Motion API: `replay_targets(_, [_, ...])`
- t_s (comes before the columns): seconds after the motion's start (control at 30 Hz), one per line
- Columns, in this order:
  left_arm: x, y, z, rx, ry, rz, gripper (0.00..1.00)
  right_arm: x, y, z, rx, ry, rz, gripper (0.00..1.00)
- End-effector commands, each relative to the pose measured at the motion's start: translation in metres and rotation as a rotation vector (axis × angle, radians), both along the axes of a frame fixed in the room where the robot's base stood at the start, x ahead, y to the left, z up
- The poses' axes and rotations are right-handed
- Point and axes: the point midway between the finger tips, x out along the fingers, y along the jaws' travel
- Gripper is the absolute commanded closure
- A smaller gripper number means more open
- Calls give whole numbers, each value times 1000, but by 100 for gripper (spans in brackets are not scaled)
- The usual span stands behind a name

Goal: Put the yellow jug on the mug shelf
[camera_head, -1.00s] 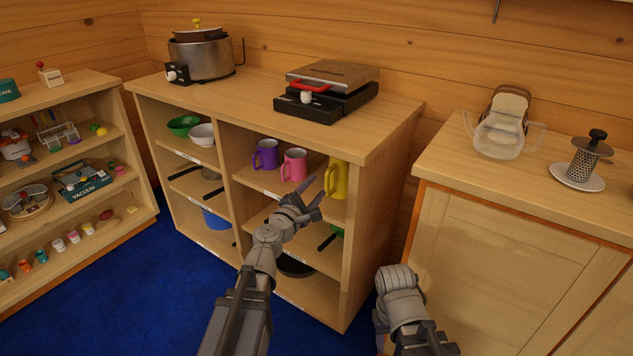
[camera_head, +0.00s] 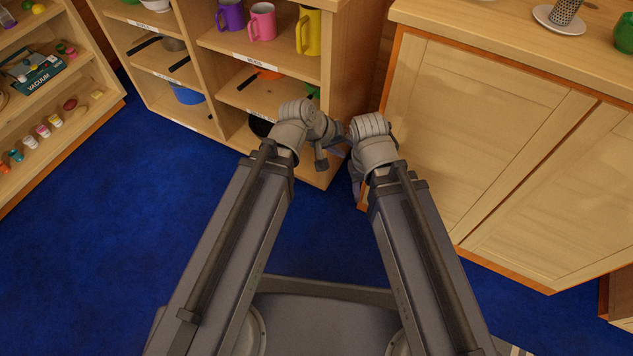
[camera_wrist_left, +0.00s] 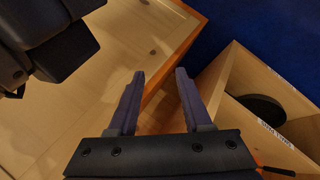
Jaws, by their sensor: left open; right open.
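The yellow jug (camera_head: 308,32) stands upright on the upper right shelf (camera_head: 271,57) of the open cupboard. It is beside a pink mug (camera_head: 262,21) and a purple mug (camera_head: 230,15), close to the right side wall. My left gripper (camera_head: 323,157) is low in front of the cupboard, below and apart from the jug. In the left wrist view its two fingers (camera_wrist_left: 158,92) are spread with nothing between them. My right gripper (camera_head: 356,184) hangs beside it, mostly hidden behind its own wrist; it is open, and I see nothing held.
A closed wooden cabinet (camera_head: 480,130) stands close on the right, with a saucer (camera_head: 556,21) on top. Lower cupboard shelves hold pans and a blue container (camera_head: 187,94). A shelf unit with small goods (camera_head: 50,90) is at left. Blue carpet (camera_head: 110,210) is clear.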

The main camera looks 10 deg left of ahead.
Motion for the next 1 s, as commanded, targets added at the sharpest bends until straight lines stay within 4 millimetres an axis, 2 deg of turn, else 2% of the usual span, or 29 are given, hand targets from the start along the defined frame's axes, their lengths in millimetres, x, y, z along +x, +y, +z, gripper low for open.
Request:
replay_targets(0.03, [-21, 2, -15, 129, 35, -109, 51, 0, 0, 0, 0, 0, 0, 50])
replay_targets(0.1, [-46, 15, -30, 302, 89, -239, 51, 0, 0, 0, 0, 0, 0, 50])
replay_targets(0.2, [-71, 36, -40, 495, 159, -371, 51, 0, 0, 0, 0, 0, 0, 50])
replay_targets(0.3, [-86, 52, -41, 621, 212, -450, 51, 0, 0, 0, 0, 0, 0, 50])
replay_targets(0.47, [-96, 64, -40, 707, 251, -497, 51, 0, 0, 0, 0, 0, 0, 50])
replay_targets(0.77, [-96, 66, -39, 711, 254, -497, 51, 0, 0, 1, 0, 0, 0, 50])
replay_targets(0.87, [-96, 65, -33, 710, 253, -497, 51, 0, 0, 7, 0, 0, 0, 50])
replay_targets(1.0, [-96, 65, -11, 709, 253, -496, 51, 0, 0, 28, 1, 0, 0, 50])
